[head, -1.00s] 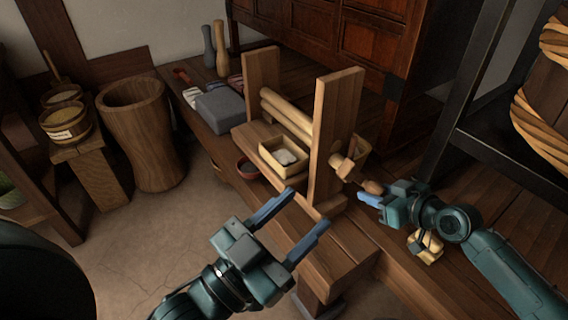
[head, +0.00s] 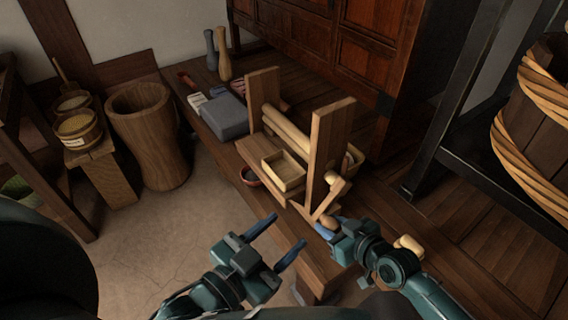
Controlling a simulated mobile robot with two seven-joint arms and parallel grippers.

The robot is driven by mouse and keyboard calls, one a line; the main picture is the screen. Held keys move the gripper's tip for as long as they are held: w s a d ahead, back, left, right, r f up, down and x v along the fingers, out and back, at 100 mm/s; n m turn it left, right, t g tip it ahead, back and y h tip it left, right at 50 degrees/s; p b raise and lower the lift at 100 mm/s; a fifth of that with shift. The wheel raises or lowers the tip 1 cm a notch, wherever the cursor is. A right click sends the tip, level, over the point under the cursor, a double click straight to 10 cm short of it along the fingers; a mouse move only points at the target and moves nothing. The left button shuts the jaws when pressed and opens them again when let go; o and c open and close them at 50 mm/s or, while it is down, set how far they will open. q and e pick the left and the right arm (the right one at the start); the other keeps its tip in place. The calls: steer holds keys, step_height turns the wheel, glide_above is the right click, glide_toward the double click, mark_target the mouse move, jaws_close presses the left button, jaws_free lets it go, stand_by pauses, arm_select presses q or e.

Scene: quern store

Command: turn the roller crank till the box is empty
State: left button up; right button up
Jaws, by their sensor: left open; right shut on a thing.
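The wooden roller stand has two upright boards (head: 330,138) with pale rollers (head: 286,130) between them. The small pale box (head: 288,172) at its front looks empty inside. The crank (head: 338,188) is on the right upright's outer side, its arm slanting down towards me to a brown knob (head: 329,222). My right gripper (head: 324,229) is shut on this knob, partly hiding it. My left gripper (head: 288,231) is open and empty in front of the bench, apart from the stand.
A second pale container (head: 354,158) shows partly behind the right upright. A yellowish piece (head: 409,245) lies beside my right arm. A wooden tub (head: 150,135) stands on the floor at left.

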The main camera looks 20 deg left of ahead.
steer(key=o, duration=0.4)
steer(key=shift+s+a+r, duration=0.15)
steer(key=shift+a+r, duration=0.1)
steer(key=shift+r, duration=0.15)
steer(key=o, duration=0.5)
steer(key=shift+d+f+b, duration=0.1)
steer(key=shift+f+b, duration=0.05)
steer(key=shift+b, duration=0.15)
steer(key=p+v, duration=0.2)
steer(key=shift+s+d, duration=0.1)
steer(key=shift+d, duration=0.05)
steer(key=p+v, duration=0.2)
steer(key=v, duration=0.1)
steer(key=shift+d+r, duration=0.15)
steer(key=shift+r, duration=0.05)
steer(key=shift+s+d+r, duration=0.2)
steer(key=shift+s+d, duration=0.25)
steer(key=shift+d, duration=0.05)
